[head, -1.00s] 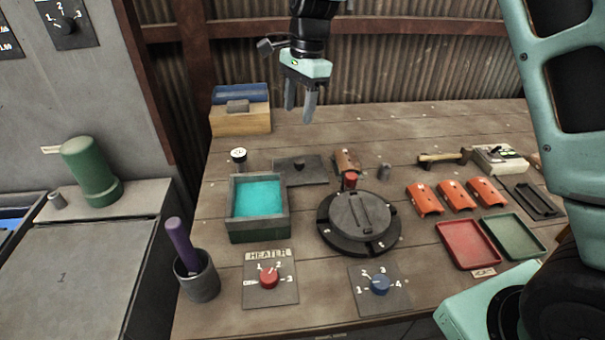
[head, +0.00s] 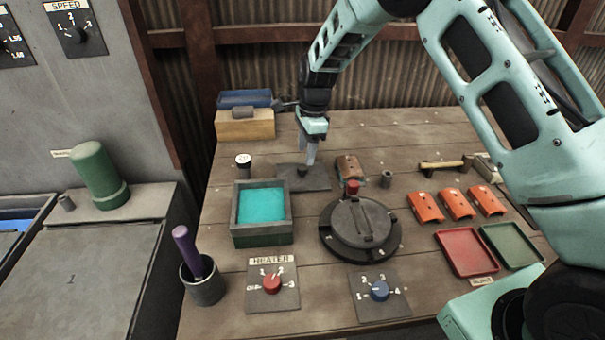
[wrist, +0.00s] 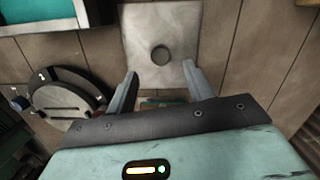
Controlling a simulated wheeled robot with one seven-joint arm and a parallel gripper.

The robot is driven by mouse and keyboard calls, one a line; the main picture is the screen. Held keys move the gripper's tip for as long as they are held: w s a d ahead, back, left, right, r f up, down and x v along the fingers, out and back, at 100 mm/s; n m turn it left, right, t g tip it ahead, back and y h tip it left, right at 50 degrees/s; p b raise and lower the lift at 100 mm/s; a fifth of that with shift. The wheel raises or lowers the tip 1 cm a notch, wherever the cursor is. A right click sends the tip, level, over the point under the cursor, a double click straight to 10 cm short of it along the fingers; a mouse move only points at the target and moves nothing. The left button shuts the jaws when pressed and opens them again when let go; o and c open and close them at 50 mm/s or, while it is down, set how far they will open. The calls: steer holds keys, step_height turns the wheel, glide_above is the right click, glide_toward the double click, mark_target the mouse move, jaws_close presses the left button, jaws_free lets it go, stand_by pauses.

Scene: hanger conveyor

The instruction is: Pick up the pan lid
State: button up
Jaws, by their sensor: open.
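The pan lid (head: 317,180) is a flat grey square plate with a dark round knob, lying on the workbench behind the teal-filled pan. In the wrist view the lid (wrist: 181,28) lies ahead of my fingertips, with its knob (wrist: 161,55) roughly centred between their lines. My gripper (head: 311,160) is open and empty, pointing down just above the lid's back edge. In the wrist view my gripper (wrist: 160,76) shows its two fingers apart, one on each side of the knob. Whether the fingertips touch the lid cannot be told.
The green pan (head: 236,235) with teal contents stands in front of the lid. A round dark turntable (head: 392,243) is at front right, a brown curved piece (head: 348,168) and small grey cylinder (head: 387,179) to the right. A wooden box (head: 245,126) stands behind left.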

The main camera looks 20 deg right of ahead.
mark_target(303, 167)
steer(key=shift+w+a+f+p, duration=0.1)
steer(key=shift+a+f+p, duration=0.15)
steer(key=shift+f+p, duration=0.75)
steer(key=shift+a+f+p, duration=0.2)
steer(key=shift+f, duration=1.45)
steer(key=c, duration=1)
